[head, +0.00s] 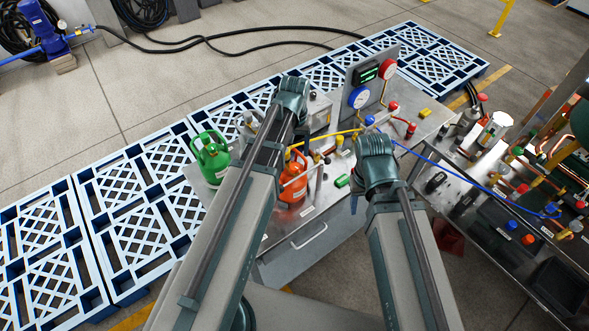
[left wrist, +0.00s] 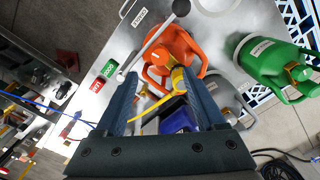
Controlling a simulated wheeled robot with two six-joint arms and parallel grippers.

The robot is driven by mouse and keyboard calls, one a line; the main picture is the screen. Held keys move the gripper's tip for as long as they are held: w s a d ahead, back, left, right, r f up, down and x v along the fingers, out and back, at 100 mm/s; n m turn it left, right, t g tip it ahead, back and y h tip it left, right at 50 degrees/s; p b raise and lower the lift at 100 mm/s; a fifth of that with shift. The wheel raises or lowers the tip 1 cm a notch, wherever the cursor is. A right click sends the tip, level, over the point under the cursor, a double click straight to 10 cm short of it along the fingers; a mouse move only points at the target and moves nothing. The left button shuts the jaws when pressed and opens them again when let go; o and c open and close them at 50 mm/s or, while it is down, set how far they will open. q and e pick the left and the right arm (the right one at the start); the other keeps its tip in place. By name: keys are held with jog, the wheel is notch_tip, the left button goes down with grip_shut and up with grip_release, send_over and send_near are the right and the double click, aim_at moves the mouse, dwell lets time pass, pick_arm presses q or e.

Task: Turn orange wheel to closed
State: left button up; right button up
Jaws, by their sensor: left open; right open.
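An orange gas cylinder (head: 294,182) with a collar handle stands on the metal bench, partly behind my left arm. It also shows in the left wrist view (left wrist: 172,48), just beyond my left gripper (left wrist: 159,82). The left gripper is open. A yellow fitting and hose (left wrist: 178,80) and a dark blue part (left wrist: 178,118) show between its fingers; I cannot tell if they touch. I cannot make out a separate orange wheel or its setting. My right arm reaches over the bench's right side; its gripper is hidden in the head view.
A green cylinder (head: 211,158) stands left of the orange one. A gauge panel (head: 368,75) stands at the back. A second bench with fittings (head: 480,215) is at the right.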

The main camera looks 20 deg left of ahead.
aim_at(295, 166)
pick_arm(q)
notch_tip(295, 166, down, 8)
jog(key=b, duration=0.6)
jog(key=shift+r+b, duration=0.15)
jog(key=shift+b, duration=0.2)
jog(key=shift+c, duration=0.2)
grip_shut()
